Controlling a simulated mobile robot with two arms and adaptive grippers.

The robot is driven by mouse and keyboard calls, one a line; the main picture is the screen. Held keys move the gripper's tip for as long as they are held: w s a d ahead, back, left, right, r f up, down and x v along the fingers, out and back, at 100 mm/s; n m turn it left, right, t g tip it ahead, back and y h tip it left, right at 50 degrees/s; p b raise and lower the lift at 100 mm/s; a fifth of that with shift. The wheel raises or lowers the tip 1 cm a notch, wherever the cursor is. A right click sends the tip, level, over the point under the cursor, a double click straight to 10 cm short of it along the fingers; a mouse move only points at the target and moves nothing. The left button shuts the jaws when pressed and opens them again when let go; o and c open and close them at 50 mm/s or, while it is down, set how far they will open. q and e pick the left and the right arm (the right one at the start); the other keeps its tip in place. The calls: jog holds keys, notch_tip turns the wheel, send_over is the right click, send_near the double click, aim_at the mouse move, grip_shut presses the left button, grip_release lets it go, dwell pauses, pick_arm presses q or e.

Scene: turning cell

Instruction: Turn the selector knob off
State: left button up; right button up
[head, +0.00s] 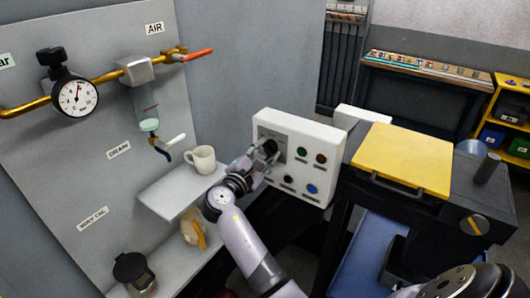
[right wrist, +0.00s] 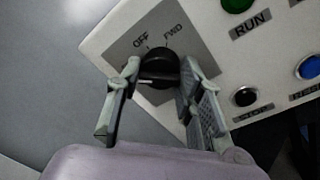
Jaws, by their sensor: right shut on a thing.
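The black selector knob (right wrist: 158,68) sits on a grey plate marked OFF and FWD, at the upper left of a white control box (head: 333,160). In the head view the knob (head: 270,147) is partly hidden by my right gripper (head: 262,154). In the right wrist view my right gripper (right wrist: 160,78) has one finger on each side of the knob and is shut on it. A pale mark shows on the knob's near side; I cannot tell surely which label it points to. My left gripper is not in view.
The box also bears a green RUN button (right wrist: 237,4), a red button (head: 320,158), a black button (right wrist: 244,96) and a blue button (head: 311,188). A shelf with a cream mug (head: 203,160) is left of my gripper. A yellow-topped machine (head: 405,155) stands right.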

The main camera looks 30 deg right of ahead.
jog(key=shift+f, duration=0.15)
jog(key=m+b, duration=0.2)
jog(key=b, duration=0.2)
jog(key=m+b, duration=0.3)
jog(key=b, duration=0.1)
jog(key=m+b, duration=0.3)
jog(key=b, duration=0.2)
jog(key=shift+f+h, duration=0.4)
jog(key=shift+r+m+b, duration=0.15)
jog(key=shift+m+b, duration=0.95)
jog(key=shift+b, duration=0.1)
jog(key=o, duration=1.1)
jog(key=shift+r, duration=0.15)
jog(key=shift+o, duration=0.2)
jog(key=shift+r, duration=0.1)
